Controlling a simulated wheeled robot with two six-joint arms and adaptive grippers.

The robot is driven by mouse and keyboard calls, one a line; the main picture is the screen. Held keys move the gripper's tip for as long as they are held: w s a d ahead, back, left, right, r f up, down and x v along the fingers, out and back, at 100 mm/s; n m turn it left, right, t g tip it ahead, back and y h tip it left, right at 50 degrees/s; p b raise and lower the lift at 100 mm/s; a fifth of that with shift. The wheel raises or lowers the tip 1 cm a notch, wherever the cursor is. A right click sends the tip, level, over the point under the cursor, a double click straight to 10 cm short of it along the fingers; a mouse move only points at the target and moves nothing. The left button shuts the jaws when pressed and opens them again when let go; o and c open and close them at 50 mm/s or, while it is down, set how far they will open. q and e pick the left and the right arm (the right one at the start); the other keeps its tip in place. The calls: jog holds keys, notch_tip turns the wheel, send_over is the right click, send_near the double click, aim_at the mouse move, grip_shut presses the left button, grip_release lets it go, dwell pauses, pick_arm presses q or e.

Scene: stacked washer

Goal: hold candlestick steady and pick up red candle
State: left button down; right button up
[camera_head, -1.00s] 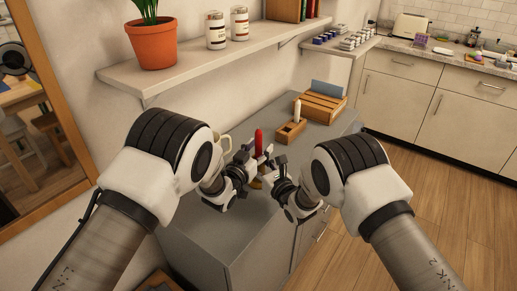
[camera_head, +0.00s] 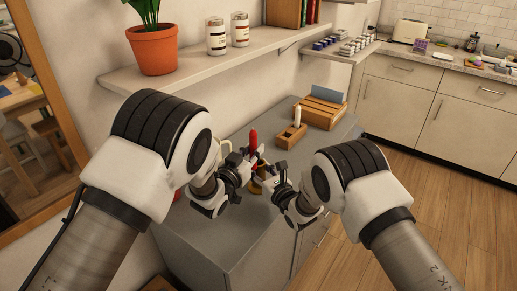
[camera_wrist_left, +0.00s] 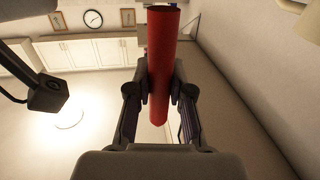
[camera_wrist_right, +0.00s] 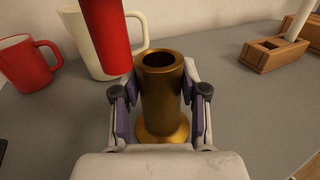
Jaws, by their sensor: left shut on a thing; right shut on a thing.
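The red candle (camera_head: 253,141) is upright between the fingers of my left gripper (camera_head: 251,160), which is shut on it; the left wrist view shows the candle (camera_wrist_left: 160,60) between both fingers. The brass candlestick (camera_wrist_right: 162,95) stands upright on the grey cabinet top. My right gripper (camera_wrist_right: 160,100) is shut on its stem. In the right wrist view the candle's lower end (camera_wrist_right: 105,45) is above and left of the candlestick's open socket, apart from it. In the head view the candlestick (camera_head: 255,187) is mostly hidden by the grippers.
A red mug (camera_wrist_right: 28,62) and a cream mug (camera_wrist_right: 100,45) stand behind the candlestick. A wooden block with a white candle (camera_head: 291,136) and a wooden crate (camera_head: 322,108) are farther back. A shelf (camera_head: 200,65) with a potted plant hangs above.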

pick_arm(q)
jog(key=v, duration=1.4)
jog(key=shift+s+a, duration=0.2)
jog(key=shift+s, duration=0.05)
pick_arm(e)
jog(key=o, duration=1.3)
jog(key=shift+o, duration=0.2)
jog(key=shift+s, duration=0.1)
jog(key=v, duration=0.7)
jog(key=shift+s+d, duration=0.15)
pick_arm(q)
jog(key=shift+f, duration=0.1)
